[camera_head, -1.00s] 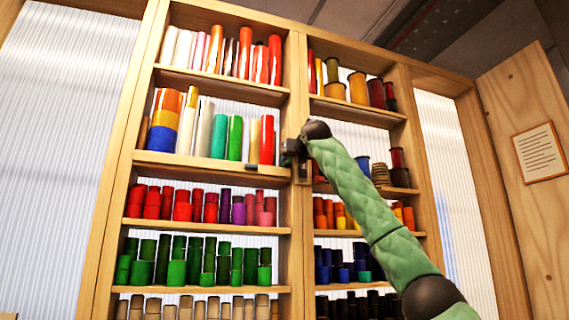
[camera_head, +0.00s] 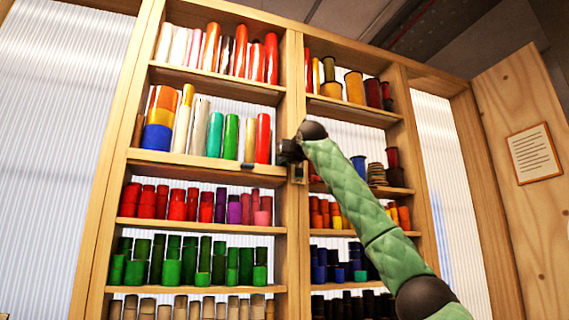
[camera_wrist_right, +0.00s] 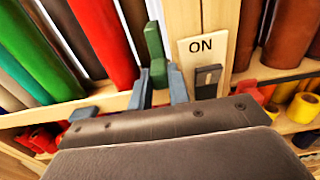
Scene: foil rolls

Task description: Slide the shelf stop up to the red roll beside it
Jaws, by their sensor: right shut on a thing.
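The shelf stop looks like a narrow green upright piece (camera_wrist_right: 155,52) in the right wrist view, standing at the shelf front. My right gripper (camera_wrist_right: 158,88) is shut on it, with one grey finger on each side. The red roll (camera_wrist_right: 105,40) stands upright to the left of the stop, with a gap between them. It also shows in the head view (camera_head: 263,138), at the right end of its shelf. In the head view my right gripper (camera_head: 288,151) is dark and hides the stop, just right of the red roll. My left gripper is not in view.
A wooden post with an ON plate (camera_wrist_right: 205,47) and a dark switch (camera_wrist_right: 208,76) stands close right of the gripper. A small dark piece (camera_head: 248,166) sits on the shelf edge (camera_head: 205,164). More rolls fill the shelves above and below.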

